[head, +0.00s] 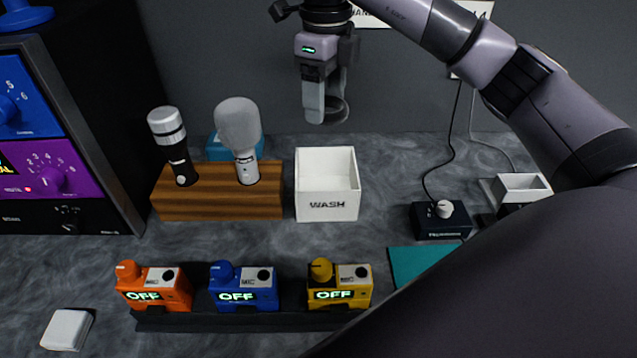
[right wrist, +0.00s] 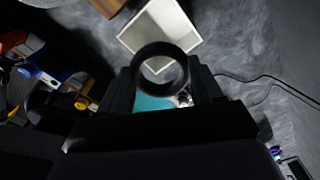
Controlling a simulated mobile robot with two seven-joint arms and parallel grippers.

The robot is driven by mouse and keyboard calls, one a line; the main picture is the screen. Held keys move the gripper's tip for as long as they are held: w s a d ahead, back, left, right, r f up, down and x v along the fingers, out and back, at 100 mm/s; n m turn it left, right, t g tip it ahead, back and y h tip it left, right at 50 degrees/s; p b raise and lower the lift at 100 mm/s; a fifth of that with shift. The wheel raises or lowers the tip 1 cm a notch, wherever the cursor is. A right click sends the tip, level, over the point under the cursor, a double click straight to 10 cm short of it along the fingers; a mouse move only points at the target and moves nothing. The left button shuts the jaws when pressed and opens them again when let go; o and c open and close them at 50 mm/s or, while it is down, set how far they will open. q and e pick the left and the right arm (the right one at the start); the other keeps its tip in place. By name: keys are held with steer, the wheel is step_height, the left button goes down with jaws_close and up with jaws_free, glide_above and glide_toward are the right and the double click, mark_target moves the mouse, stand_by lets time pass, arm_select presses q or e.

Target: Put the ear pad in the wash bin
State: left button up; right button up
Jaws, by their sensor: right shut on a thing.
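The ear pad, a dark ring, is held in my right gripper (head: 325,108). In the right wrist view the ear pad (right wrist: 160,48) sits between the two fingers, with its hole facing the camera. The gripper is shut on it. In the head view the gripper hangs in the air above and behind the wash bin (head: 328,212), a white open box marked WASH that looks empty. The bin (right wrist: 187,25) also shows beyond the ring in the right wrist view. My left gripper is in neither view.
A wooden stand (head: 215,205) with two microphones is left of the bin. Orange (head: 155,287), blue (head: 243,287) and yellow (head: 340,287) units marked OFF stand in front. A dark box with a knob (head: 440,222) and a teal mat (head: 415,262) lie right.

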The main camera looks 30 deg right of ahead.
step_height(320, 180, down, 14)
steer(key=shift+s+b, duration=0.15)
steer(key=shift+b, duration=0.15)
step_height(320, 180, down, 5)
steer(key=shift+f, duration=0.1)
steer(key=shift+f, duration=0.15)
steer(key=o, duration=0.7)
